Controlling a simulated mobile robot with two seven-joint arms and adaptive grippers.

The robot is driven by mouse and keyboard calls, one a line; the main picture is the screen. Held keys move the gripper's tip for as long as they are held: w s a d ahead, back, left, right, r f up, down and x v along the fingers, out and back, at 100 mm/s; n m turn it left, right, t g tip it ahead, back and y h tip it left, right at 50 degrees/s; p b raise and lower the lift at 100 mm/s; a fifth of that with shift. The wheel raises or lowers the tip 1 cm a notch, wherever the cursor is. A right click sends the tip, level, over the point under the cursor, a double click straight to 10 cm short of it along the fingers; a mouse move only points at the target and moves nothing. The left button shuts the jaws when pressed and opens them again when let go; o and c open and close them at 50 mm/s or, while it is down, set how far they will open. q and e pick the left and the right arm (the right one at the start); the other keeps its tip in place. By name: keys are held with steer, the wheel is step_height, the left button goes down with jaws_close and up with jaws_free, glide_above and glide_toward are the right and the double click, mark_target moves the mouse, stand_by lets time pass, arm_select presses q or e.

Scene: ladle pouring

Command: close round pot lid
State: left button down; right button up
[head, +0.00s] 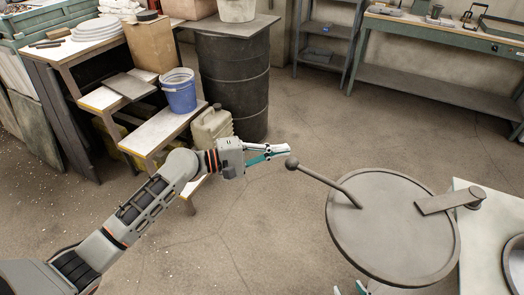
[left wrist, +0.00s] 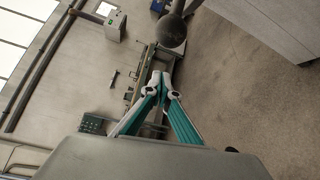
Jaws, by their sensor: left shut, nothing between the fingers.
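The round grey lid (head: 395,240) has a raised rim. A bracket (head: 445,201) joins it to a pivot at the right. A slanted handle rod (head: 325,182) rises from it to a ball knob (head: 291,163). The lid is beside a round pot (head: 515,262), which is cut off at the right edge. My left gripper (head: 288,149) is shut and empty, its tips close to the knob. In the left wrist view the knob (left wrist: 172,31) lies just past the shut fingertips. Only small parts of my right gripper (head: 352,290) show at the bottom edge.
A pale table (head: 475,235) bears the pot at the right. A blue bucket (head: 179,90), a jerrycan (head: 211,130) and a dark barrel (head: 233,85) stand behind my left arm. A workbench (head: 440,28) is at the back right. The floor between is clear.

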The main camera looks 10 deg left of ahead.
arm_select(q)
steer(key=s, duration=0.1)
steer(key=s+p, duration=0.1)
steer(key=s+d, duration=0.1)
steer(key=shift+s+r+p, duration=0.3)
steer(key=shift+p, duration=0.1)
steer(key=shift+a, duration=0.1)
